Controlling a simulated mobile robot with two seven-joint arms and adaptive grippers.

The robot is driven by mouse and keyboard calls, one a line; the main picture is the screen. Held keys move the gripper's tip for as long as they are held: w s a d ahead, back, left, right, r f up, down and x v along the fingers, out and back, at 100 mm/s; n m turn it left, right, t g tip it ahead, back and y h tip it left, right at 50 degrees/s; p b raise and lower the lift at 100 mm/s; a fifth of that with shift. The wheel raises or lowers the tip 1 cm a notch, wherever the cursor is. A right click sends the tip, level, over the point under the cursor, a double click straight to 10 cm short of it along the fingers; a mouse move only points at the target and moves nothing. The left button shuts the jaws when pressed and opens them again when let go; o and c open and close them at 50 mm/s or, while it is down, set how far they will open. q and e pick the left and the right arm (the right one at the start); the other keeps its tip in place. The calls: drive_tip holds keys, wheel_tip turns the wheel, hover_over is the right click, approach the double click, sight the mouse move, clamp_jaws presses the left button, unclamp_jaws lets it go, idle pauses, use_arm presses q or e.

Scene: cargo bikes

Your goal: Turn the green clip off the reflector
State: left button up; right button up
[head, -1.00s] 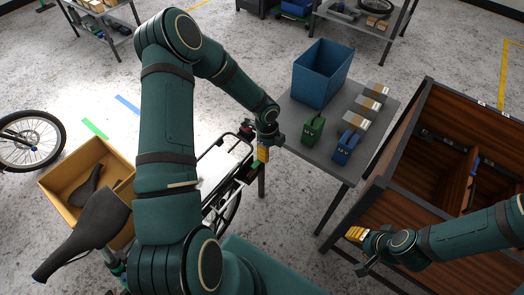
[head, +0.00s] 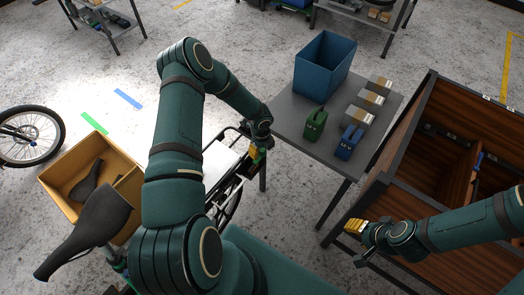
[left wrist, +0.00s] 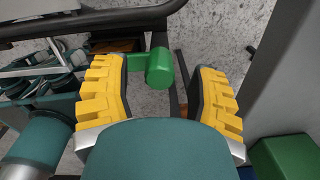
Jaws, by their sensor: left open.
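The green clip (left wrist: 160,68) shows in the left wrist view as a green cylinder with a short arm to its left, below a dark bar. My left gripper (left wrist: 162,95) is open, with one yellow finger pad on each side of the clip and gaps between pads and clip. In the head view my left gripper (head: 257,153) is at the cargo bike's rack, beside the grey table. I cannot make out the reflector clearly. My right gripper (head: 357,244) is open and empty in front of the wooden crate.
A wooden crate (head: 385,225) stands at right. A yellow-brown box (head: 62,165) and a black saddle (head: 95,225) are at left.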

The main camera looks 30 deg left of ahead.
use_arm(q)
drive_tip(key=shift+f, duration=0.6)
clamp_jaws()
